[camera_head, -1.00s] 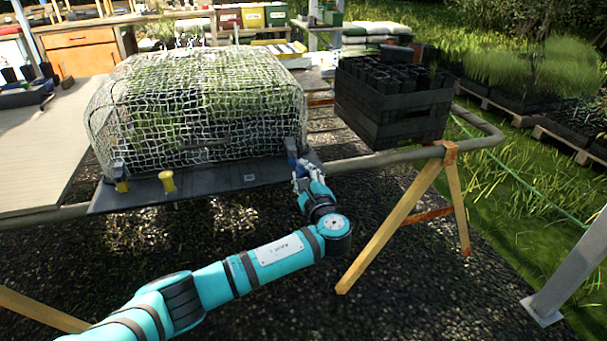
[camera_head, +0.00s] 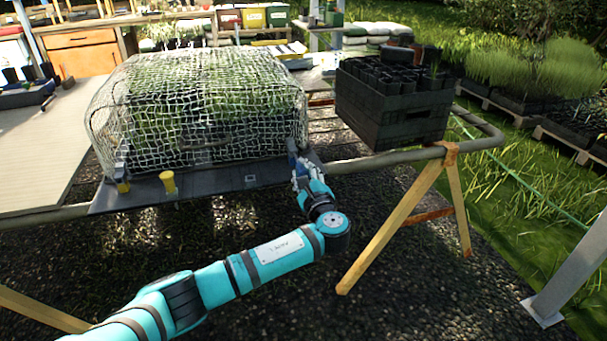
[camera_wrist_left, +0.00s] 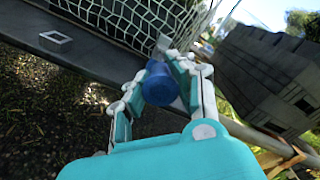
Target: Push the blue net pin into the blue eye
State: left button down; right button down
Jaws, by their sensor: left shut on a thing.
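The blue net pin (camera_wrist_left: 160,84) is held between the fingers of my left gripper (camera_wrist_left: 163,66), which is shut on it. In the head view the left gripper (camera_head: 300,172) is at the front right corner of the dark board under the netted cover, with a bit of blue (camera_head: 292,160) at its fingers. The blue eye cannot be made out; the pin and fingers cover that spot. Whether the pin's tip is inside an eye cannot be told. My right gripper is not in view.
A white net (camera_head: 200,100) covers green plants on the dark board (camera_head: 215,180). A black crate (camera_head: 390,110) of pots stands to the right, close to the gripper. A rail and wooden trestle (camera_head: 400,215) support the bench.

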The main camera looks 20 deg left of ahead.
aim_at(299, 165)
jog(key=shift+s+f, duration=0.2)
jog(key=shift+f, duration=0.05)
pick_arm(q)
jog(key=shift+w+a, duration=0.1)
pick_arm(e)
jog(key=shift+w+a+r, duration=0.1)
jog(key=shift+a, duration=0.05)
pick_arm(q)
jog(key=shift+w+a, duration=0.15)
jog(key=shift+w, duration=0.1)
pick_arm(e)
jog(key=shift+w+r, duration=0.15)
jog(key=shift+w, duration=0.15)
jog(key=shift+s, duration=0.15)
